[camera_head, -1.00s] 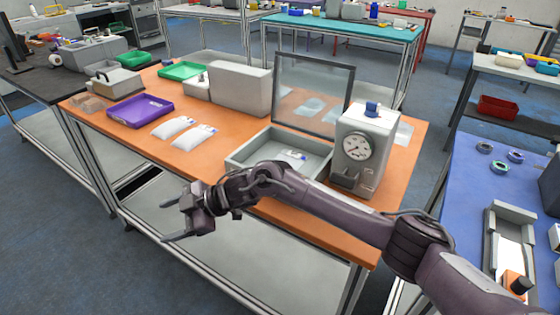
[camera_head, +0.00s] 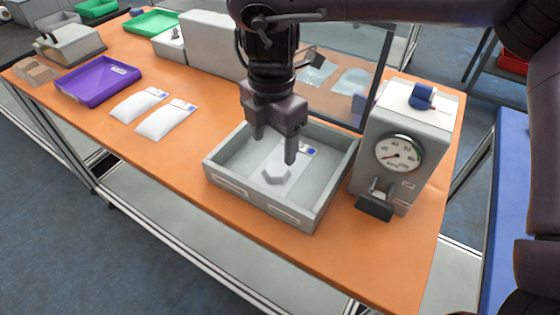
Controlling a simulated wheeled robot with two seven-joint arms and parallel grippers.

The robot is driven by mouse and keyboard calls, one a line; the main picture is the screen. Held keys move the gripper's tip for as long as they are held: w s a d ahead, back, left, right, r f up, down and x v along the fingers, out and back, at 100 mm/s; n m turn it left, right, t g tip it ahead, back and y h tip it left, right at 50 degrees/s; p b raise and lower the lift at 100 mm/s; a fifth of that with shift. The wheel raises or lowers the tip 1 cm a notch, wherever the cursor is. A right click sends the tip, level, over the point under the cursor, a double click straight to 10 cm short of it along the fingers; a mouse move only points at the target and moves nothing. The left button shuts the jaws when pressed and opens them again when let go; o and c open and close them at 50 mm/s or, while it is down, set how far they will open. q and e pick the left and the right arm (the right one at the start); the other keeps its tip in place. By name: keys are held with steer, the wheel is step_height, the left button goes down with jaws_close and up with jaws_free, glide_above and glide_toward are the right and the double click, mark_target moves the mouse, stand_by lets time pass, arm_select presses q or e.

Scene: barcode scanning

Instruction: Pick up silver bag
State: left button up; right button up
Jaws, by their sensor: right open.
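A pale silvery bag (camera_head: 277,174) with a blue-and-white label lies flat on the floor of the grey open box (camera_head: 322,206). My right gripper (camera_head: 274,147) points down over the box, its two fingers spread apart with nothing between them. It is above the bag and hides part of it; whether the fingertips touch it I cannot tell. Two more whitish bags with labels, one (camera_head: 138,104) and another (camera_head: 164,121), lie side by side on the orange table left of the box. My left gripper is not in view.
A grey device with a dial (camera_head: 398,153) stands right of the box. A glass panel (camera_head: 345,75) stands behind it. A purple tray (camera_head: 97,82) and a green tray (camera_head: 152,22) are at the left. The orange table's front strip (camera_head: 255,225) is clear.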

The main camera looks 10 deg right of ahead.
mark_target(276, 168)
steer(key=shift+s+f, duration=0.15)
steer(key=shift+f, duration=0.4)
steer(key=f, duration=0.4)
steer(key=shift+d+f, duration=0.2)
steer(key=shift+d, duration=0.05)
steer(key=shift+a+f, duration=0.1)
steer(key=shift+f, duration=0.3)
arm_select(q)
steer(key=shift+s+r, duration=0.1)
arm_select(e)
steer(key=c, duration=1.1)
